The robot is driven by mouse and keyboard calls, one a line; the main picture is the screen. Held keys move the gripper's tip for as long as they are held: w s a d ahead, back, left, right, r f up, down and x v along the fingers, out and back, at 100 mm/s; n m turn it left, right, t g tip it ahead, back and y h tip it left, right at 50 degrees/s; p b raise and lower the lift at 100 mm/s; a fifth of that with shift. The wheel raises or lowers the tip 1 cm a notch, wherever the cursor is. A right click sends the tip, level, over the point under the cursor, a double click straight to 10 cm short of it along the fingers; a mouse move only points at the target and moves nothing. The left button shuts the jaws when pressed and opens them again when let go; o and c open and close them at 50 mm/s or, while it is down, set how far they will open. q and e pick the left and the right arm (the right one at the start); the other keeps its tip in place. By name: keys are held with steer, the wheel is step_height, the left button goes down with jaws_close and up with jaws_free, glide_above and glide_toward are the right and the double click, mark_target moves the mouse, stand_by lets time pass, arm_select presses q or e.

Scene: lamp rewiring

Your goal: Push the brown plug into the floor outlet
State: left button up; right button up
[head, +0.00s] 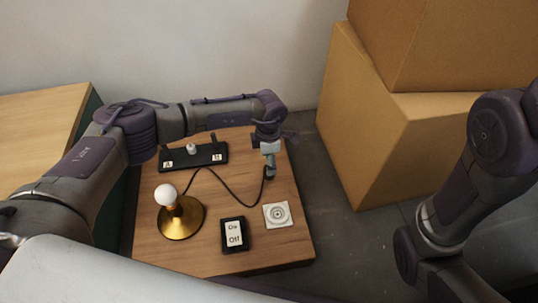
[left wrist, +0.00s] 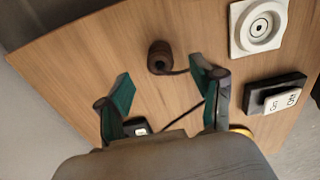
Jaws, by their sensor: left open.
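The brown plug (left wrist: 159,57) is on the wooden board (left wrist: 90,45), its round face toward the left wrist camera, with a dark cord at its side. In the left wrist view it lies just beyond and between the tips of my left gripper (left wrist: 161,80), which is open and empty. In the head view my left gripper (head: 270,163) points down over the board's right part and largely hides the plug. The white square outlet (head: 278,214) is on the board nearer the camera, apart from the plug. It also shows in the left wrist view (left wrist: 262,26). My right gripper is out of view.
A black On/Off switch (head: 235,234) sits left of the outlet. A brass lamp base (head: 182,220) with a white bulb (head: 166,195) stands further left. A black labelled block (head: 193,156) lies behind. Cardboard boxes (head: 375,130) stand at the right.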

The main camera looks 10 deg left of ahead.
arm_select(q)
step_height(320, 180, down, 6)
steer(key=b, duration=0.3)
steer(key=shift+r, duration=0.1)
